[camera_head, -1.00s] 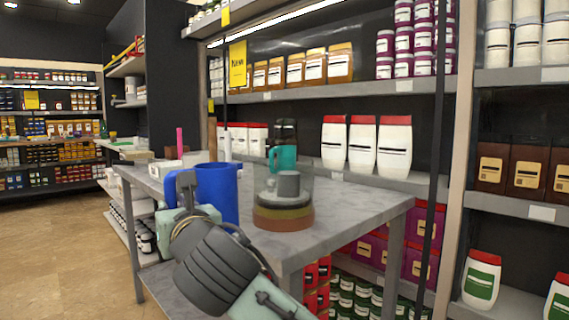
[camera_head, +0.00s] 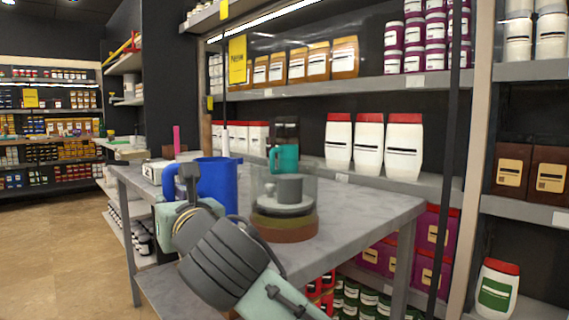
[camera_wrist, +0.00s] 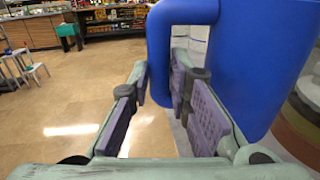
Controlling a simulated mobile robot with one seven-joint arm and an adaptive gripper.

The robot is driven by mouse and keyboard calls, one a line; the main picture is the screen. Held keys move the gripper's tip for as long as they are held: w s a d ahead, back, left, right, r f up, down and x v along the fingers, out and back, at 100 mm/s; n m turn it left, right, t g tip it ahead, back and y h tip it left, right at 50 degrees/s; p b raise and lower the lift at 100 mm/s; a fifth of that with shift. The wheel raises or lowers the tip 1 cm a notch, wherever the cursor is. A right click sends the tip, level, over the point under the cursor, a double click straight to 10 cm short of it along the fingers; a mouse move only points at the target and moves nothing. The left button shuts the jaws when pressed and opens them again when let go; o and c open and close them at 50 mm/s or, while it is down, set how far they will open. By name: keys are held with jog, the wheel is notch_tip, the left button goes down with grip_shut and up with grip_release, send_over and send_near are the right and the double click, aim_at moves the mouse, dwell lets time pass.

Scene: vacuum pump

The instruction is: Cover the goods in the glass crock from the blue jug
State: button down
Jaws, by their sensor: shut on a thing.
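The blue jug (camera_head: 219,180) looks upright at the table's left part. It also fills the upper right of the wrist view (camera_wrist: 262,60). My gripper (camera_head: 184,188) is shut on the jug's handle, which passes between its fingers in the wrist view (camera_wrist: 160,78). The jug's base is partly hidden by my arm, so I cannot tell whether it touches the table. The clear glass crock (camera_head: 312,195) stands just right of the jug, apart from my gripper. It holds brown and olive layers, with a pale disc and a grey knobbed piece (camera_head: 290,188) on top.
The grey table (camera_head: 350,212) is bare to the crock's right. A teal mug (camera_head: 288,158) stands behind the crock, near a dark appliance. A pink upright item (camera_head: 176,140) is behind the jug. Shelves with white red-lidded containers (camera_head: 369,145) rise behind the table.

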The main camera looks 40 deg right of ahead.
jog(key=shift+s+d+r+m+p, duration=0.1)
jog(key=shift+d+r+m+p, duration=0.1)
jog(key=shift+r+m+p, duration=0.4)
jog(key=shift+s+d+r+m+p, duration=0.1)
jog(key=shift+d+r+m+p, duration=0.2)
jog(key=shift+r, duration=0.5)
jog(key=r+p, duration=0.1)
jog(key=r+m+p, duration=0.1)
jog(key=r, duration=0.1)
jog(key=shift+d, duration=0.35)
jog(key=shift+p, duration=0.35)
jog(key=shift+d+r+m, duration=0.1)
jog(key=shift+r+m, duration=0.2)
jog(key=shift+r, duration=0.05)
jog(key=shift+p, duration=0.3)
jog(key=shift+d+r, duration=0.15)
jog(key=shift+r, duration=0.2)
jog(key=shift+s+d+r+m+p, duration=0.1)
jog(key=shift+d+r+m+p, duration=0.1)
jog(key=shift+r+m+p, duration=0.3)
jog(key=shift+w+d+r+m+p, duration=0.15)
jog(key=shift+d+r+p, duration=0.1)
jog(key=shift+r+p, duration=0.4)
jog(key=shift+s+d+r+m+p, duration=0.2)
jog(key=shift+r+m+p, duration=0.15)
jog(key=shift+r+p, duration=0.25)
jog(key=shift+d+r+m+p, duration=0.4)
jog(key=shift+d+r+p, duration=0.1)
jog(key=shift+r, duration=0.05)
